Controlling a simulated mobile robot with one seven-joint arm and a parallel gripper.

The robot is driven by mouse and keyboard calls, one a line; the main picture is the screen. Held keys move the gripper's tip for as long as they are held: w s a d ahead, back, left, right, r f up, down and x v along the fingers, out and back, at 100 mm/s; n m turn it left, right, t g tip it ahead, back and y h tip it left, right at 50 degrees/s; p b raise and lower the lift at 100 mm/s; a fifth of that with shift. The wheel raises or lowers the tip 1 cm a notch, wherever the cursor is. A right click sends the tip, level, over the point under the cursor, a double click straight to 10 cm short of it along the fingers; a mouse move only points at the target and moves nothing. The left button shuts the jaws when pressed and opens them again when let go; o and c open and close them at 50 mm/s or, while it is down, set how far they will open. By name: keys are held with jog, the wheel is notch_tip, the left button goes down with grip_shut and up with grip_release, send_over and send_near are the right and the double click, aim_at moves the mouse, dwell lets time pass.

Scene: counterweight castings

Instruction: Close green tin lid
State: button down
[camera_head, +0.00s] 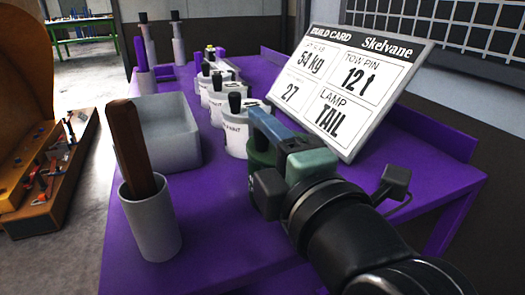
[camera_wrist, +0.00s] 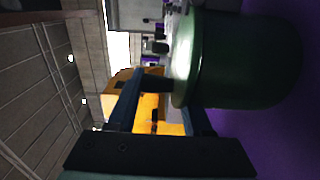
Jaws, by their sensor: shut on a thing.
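The green tin (camera_head: 262,152) stands on the purple table, partly hidden behind my gripper (camera_head: 262,122) in the head view. In the wrist view the green tin (camera_wrist: 235,60) lies sideways in the picture and fills the upper right. A dark knob (camera_wrist: 156,83) sticks out from its lid end. My gripper (camera_wrist: 160,98) has its blue fingers on either side of this knob and is shut on it. The lid looks to be at the tin's top, but I cannot tell whether it is fully seated.
A row of white tins (camera_head: 222,100) with dark knobs runs behind the green tin. A tilted build card (camera_head: 345,85) stands close on the right. The front table middle is clear.

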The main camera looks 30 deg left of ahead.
jog(key=shift+d+r, duration=0.1)
dwell(0.5)
jog(key=c, duration=0.6)
grip_release()
jog(key=shift+o, duration=0.8)
jog(key=shift+f, duration=0.35)
jog(key=shift+r, duration=0.1)
